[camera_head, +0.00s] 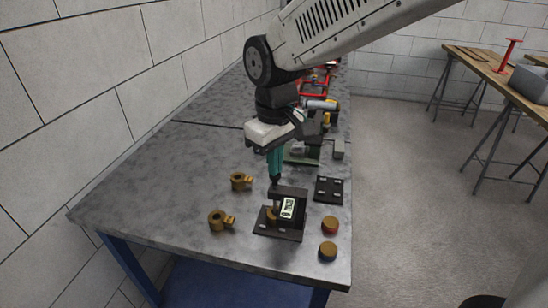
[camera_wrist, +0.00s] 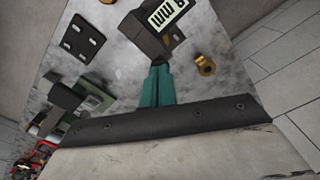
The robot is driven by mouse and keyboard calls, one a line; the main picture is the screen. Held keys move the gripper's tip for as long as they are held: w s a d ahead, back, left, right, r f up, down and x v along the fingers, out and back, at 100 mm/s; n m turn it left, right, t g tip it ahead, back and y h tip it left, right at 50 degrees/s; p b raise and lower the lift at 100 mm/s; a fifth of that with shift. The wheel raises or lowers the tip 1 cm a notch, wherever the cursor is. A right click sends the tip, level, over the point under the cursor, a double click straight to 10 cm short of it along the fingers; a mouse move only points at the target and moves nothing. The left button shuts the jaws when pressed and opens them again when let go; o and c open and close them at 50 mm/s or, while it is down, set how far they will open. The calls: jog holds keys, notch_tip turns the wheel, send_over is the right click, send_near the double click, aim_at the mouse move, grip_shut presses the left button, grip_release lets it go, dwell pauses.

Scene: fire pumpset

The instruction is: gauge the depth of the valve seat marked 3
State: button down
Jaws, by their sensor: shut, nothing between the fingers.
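A dark depth gauge with a pale digital display (camera_head: 288,207) stands on a black base plate (camera_head: 277,233) near the front of the bench. It also shows in the wrist view (camera_wrist: 150,42); its reading is not legible. A brass part (camera_head: 271,216) sits at the gauge's left side, partly hidden. Two brass valve bodies (camera_head: 240,181) and (camera_head: 219,220) lie to the left; one brass body shows in the wrist view (camera_wrist: 205,65). No number 3 is legible. My gripper (camera_head: 275,180) has teal fingers, shut and empty, pointing down just above the gauge's left side. In the wrist view my fingertips (camera_wrist: 158,66) appear close to the gauge; contact is unclear.
Red and green equipment crowds the bench behind my arm. The bench's left front (camera_head: 150,215) is clear.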

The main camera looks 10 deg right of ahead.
jog(key=shift+r, duration=3.5)
jog(key=s+d+f+m+t, duration=0.1)
jog(key=s+d+m, duration=0.7)
jog(key=s+d, duration=1.1)
jog(key=shift+s+d+f, duration=0.25)
jog(key=shift+d+f, duration=0.4)
jog(key=shift+d, duration=0.25)
